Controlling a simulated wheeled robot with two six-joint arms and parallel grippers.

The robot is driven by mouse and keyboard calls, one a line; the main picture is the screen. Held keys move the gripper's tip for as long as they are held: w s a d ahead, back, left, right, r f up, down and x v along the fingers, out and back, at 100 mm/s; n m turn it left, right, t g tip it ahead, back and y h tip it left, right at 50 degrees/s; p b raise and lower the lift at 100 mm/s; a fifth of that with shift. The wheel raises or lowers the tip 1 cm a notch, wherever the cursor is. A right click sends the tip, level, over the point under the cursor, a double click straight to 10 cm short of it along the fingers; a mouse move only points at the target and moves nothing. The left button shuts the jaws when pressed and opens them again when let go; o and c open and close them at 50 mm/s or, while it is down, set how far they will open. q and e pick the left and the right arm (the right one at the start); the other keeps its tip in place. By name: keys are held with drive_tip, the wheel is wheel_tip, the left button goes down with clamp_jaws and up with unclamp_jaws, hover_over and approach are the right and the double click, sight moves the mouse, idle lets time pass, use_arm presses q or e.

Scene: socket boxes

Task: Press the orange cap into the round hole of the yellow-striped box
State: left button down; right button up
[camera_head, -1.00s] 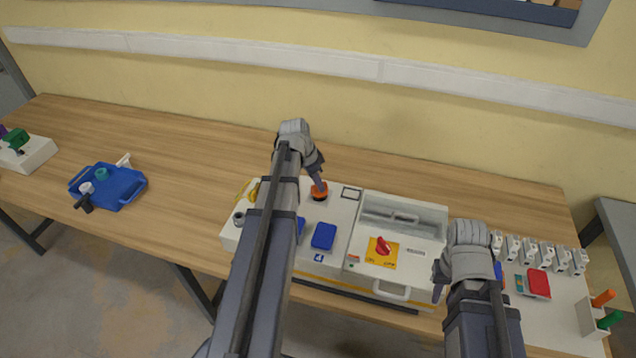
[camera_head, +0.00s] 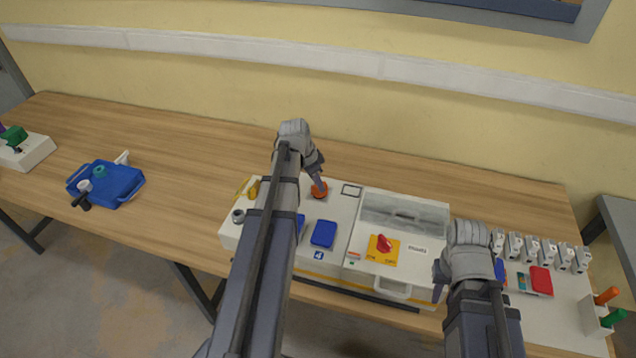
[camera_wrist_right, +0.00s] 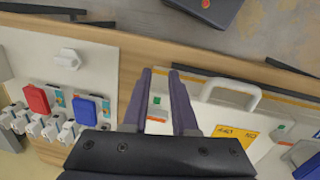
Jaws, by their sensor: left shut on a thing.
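The yellow-striped box (camera_head: 341,212) is white with a yellow band along its lower front and stands on the table in the head view. The orange cap (camera_head: 319,192) is on its top near the back, upright and low against the surface. The round hole is not visible; the cap and fingers cover that spot. My left gripper (camera_head: 318,182) points down from above, shut on the cap. My right gripper (camera_head: 439,290) hangs at the box's front right corner; in the right wrist view its two fingers (camera_wrist_right: 161,72) are apart with nothing between them.
The box top carries blue covers (camera_head: 323,234), a red knob on a yellow plate (camera_head: 383,244) and a clear lid (camera_head: 404,216). A white panel with several sockets (camera_head: 533,246) lies right. A blue tray (camera_head: 121,184) is left. Bare table lies between tray and box.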

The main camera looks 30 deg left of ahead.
use_arm(q)
drive_tip(key=shift+f, duration=0.25)
drive_tip(key=shift+f+b, duration=0.3)
drive_tip(key=shift+b, duration=0.15)
drive_tip(key=c, duration=0.7)
unclamp_jaws()
drive_tip(key=p+v, duration=0.7)
drive_tip(key=v, duration=0.1)
drive_tip(key=shift+p, duration=0.3)
drive_tip(key=shift+w, duration=0.1)
wheel_tip(320, 180, up, 7)
drive_tip(key=p, duration=0.7)
